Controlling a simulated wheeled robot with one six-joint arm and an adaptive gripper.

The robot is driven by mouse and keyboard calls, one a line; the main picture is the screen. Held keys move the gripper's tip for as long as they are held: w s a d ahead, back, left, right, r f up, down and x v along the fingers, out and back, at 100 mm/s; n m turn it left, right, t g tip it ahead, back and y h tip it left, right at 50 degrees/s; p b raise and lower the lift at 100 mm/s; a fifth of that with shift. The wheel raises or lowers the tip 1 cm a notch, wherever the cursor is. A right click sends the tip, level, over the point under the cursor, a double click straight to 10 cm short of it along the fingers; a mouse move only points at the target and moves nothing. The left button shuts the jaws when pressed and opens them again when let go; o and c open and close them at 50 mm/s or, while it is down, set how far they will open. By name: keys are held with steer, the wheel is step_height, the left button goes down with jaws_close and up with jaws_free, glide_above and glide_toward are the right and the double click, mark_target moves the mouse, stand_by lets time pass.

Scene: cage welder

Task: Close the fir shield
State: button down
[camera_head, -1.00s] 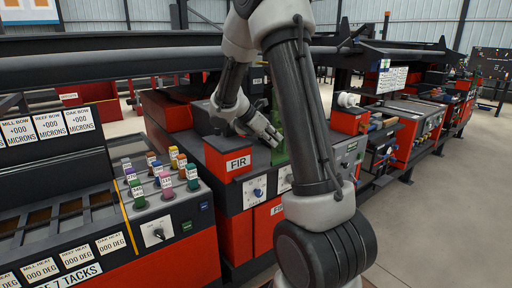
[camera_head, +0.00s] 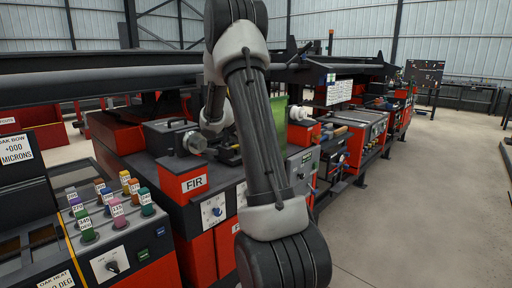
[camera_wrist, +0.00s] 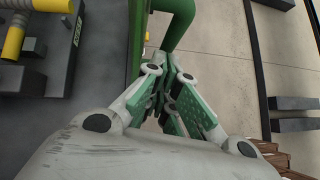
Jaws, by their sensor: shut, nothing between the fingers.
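The FIR station (camera_head: 194,182) is a red and grey machine at the centre of the head view. Its green see-through shield (camera_head: 279,124) shows just right of my arm and appears raised; my arm hides part of it. In the wrist view a green bar and edge (camera_wrist: 179,22), apparently of the shield, lie just beyond my fingertips. My gripper (camera_wrist: 168,66) is shut and empty, with its fingertips close to the green bar. I cannot tell whether they touch it.
A control panel with several coloured labelled knobs (camera_head: 104,212) stands at the left. Another red station (camera_head: 360,130) stands further right. In the wrist view a dark machine top with yellow pieces (camera_wrist: 28,95) is at left. Open grey floor (camera_head: 440,200) lies at the right.

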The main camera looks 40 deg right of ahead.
steer(key=a+f+v, duration=0.2)
steer(key=v, duration=1)
steer(key=shift+w+r, duration=0.2)
steer(key=shift+r, duration=0.05)
steer(key=shift+a, duration=0.15)
